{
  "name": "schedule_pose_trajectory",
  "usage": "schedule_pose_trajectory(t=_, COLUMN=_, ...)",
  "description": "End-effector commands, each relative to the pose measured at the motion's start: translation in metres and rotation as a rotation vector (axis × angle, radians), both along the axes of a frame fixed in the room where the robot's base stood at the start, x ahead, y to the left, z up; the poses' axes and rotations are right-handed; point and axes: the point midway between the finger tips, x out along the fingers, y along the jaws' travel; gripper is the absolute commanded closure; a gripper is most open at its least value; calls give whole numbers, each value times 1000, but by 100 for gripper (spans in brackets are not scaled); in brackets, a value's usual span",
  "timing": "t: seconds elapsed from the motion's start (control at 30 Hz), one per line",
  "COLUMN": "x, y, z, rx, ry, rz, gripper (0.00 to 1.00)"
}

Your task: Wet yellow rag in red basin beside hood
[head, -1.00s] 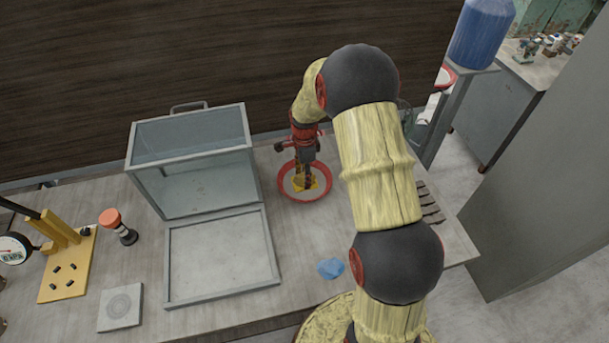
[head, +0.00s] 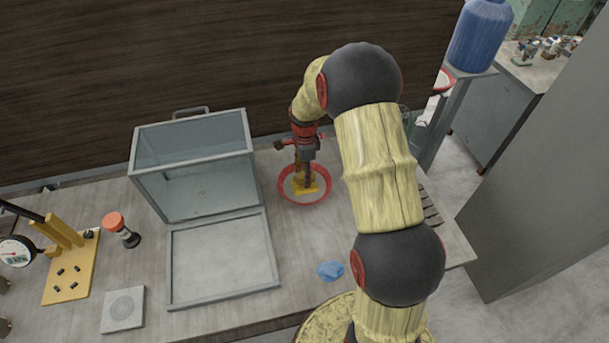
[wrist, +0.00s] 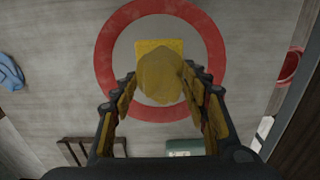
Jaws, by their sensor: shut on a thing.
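The red basin (head: 324,196) stands on the bench to the right of the glass hood (head: 196,165). In the wrist view its red rim (wrist: 216,62) surrounds a pale inside. The yellow rag (head: 306,191) is in the basin's middle in the head view. In the wrist view the rag (wrist: 160,70) bunches between my fingertips, with a flat part spread beyond them. My gripper (head: 304,182) points down into the basin and is shut on the rag; it also shows in the wrist view (wrist: 160,88). I cannot tell whether the rag touches the basin's floor or is wet.
A blue cloth (head: 330,270) lies at the bench's front. A grey-framed panel (head: 222,262) lies before the hood. A slatted rack (head: 430,208) is right of the basin.

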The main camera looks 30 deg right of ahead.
Motion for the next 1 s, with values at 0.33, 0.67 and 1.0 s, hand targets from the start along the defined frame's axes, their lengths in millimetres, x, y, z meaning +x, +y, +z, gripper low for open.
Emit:
schedule_pose_trajectory(t=0.33, x=0, y=0, z=28, rx=0, ry=-1, rz=0, gripper=75)
schedule_pose_trajectory(t=0.67, x=0, y=0, z=42, rx=0, ry=0, rz=0, gripper=75)
schedule_pose_trajectory(t=1.0, x=0, y=0, z=41, rx=0, ry=0, rz=0, gripper=75)
